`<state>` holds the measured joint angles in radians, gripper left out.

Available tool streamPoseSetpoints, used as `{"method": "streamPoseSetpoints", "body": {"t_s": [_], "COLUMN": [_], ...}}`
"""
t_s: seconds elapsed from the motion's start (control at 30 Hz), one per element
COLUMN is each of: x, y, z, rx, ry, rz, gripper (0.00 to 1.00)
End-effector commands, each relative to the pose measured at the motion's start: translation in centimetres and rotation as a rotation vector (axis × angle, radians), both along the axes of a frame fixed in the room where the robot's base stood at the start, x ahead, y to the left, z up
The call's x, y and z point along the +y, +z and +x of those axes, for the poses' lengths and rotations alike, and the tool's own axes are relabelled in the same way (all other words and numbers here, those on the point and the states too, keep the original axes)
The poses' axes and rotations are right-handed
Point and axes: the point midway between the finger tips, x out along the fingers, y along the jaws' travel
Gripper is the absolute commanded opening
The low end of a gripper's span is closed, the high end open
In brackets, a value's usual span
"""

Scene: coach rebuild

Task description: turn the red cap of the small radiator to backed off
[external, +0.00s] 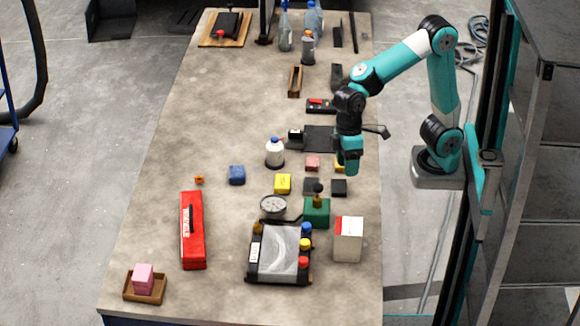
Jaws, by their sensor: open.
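The small radiator (278,250) lies near the front of the bench, with a silver core in a black frame. Its red cap (303,262) is at the lower right edge, below a yellow cap (305,244) and a blue cap (306,229). The cap's turn position is too small to tell. My gripper (349,170) points down above the bench's right side, up and to the right of the radiator in the picture. It is open and away from the red cap; its fingers are hard to make out.
A red case (193,230) lies to the left. Bare bench lies between case and radiator.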

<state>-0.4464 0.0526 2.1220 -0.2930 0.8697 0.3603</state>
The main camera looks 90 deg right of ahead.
Motion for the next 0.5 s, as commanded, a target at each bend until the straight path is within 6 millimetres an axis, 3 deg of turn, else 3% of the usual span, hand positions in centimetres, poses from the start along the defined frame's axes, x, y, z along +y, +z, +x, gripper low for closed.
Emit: {"method": "streamPoseSetpoints", "body": {"t_s": [0.03,0.1,0.2,0.33,0.5], "x": [2.4,5.3,9.3,13.2,15.3], "y": [0.0,-0.4,-1.4,-2.9,-3.9], "z": [2.5,5.3,8.0,9.9,10.5], "rx": [0.018,0.03,0.039,0.041,0.04], "ry": [-0.058,-0.162,-0.296,-0.431,-0.51], "rz": [-0.038,-0.085,-0.139,-0.182,-0.202], "gripper": [0.56,0.56,0.56,0.56,0.56]}}
